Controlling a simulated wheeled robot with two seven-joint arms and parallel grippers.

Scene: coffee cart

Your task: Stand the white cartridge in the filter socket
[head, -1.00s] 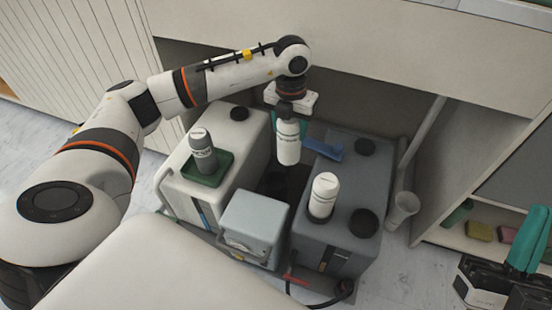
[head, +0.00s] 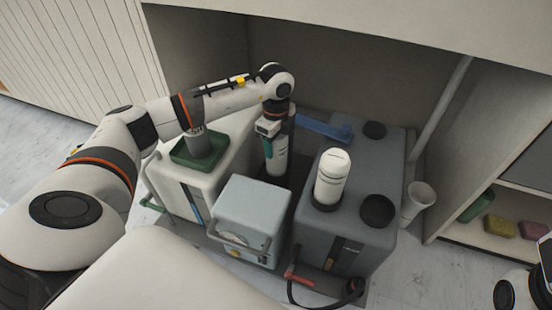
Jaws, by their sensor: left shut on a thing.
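The filter socket is not clearly visible; the dark gap under the cartridge is largely hidden by the box, so I cannot tell whether the cartridge is seated. Another white cartridge (head: 331,178) stands in a dark ring on the dark grey tank. Only part of my right arm shows at the lower right; its gripper is out of view.
A grey cartridge (head: 198,144), partly behind my left arm, stands in a green tray (head: 184,158) on the white tank. A white cup (head: 420,197) stands right of the tanks. A cabinet top overhangs behind.

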